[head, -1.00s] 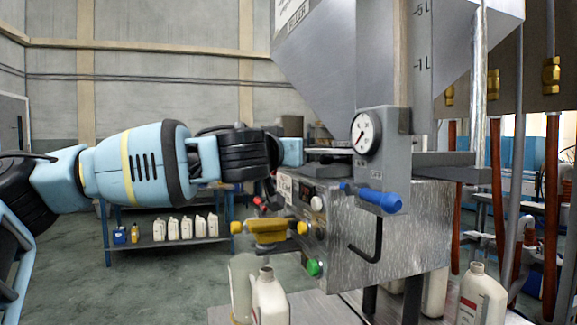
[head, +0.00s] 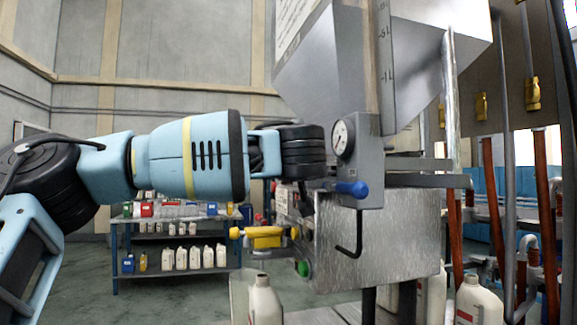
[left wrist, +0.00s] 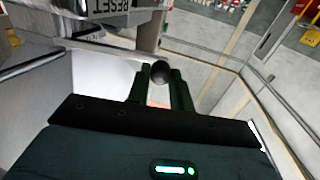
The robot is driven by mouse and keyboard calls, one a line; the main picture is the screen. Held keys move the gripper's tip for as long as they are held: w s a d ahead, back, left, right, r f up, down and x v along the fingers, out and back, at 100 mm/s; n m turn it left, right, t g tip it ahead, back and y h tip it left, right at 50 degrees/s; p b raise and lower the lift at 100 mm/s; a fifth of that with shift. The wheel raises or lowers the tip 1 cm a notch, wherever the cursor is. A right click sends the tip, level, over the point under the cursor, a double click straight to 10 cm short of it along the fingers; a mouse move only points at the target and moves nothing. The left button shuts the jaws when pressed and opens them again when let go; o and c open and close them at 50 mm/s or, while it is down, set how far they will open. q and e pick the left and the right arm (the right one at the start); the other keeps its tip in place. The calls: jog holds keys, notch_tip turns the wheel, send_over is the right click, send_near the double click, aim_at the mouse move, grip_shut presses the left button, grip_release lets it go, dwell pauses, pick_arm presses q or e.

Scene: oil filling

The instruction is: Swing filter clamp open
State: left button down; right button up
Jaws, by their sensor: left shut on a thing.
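In the left wrist view, my left gripper (left wrist: 160,88) has its two dark fingers closed around a round dark knob (left wrist: 160,72). The knob sits at the end of a grey bar (left wrist: 151,36), which looks like the filter clamp's handle. In the head view, my left arm reaches in from the left to the gauge housing (head: 362,160). The fingers and knob are hidden there behind my wrist and the housing. Grey flat plates (head: 425,180) stick out to the right of the housing; I cannot tell how far open the clamp stands. My right gripper is not in view.
A metal machine box (head: 385,235) with a blue-tipped handle (head: 350,188) and a hooked rod stands below the gauge. A yellow valve (head: 263,237) juts left. A hopper (head: 330,60) hangs above. White bottles (head: 264,302) stand below, and a shelf (head: 175,245) is behind.

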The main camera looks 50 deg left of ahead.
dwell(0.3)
pick_arm(q)
jog(key=c, duration=1.2)
grip_release()
jog(key=shift+c, duration=0.2)
jog(key=b+v, duration=0.1)
jog(key=v, duration=0.6)
jog(key=shift+s+d, duration=0.25)
jog(key=shift+d, duration=0.1)
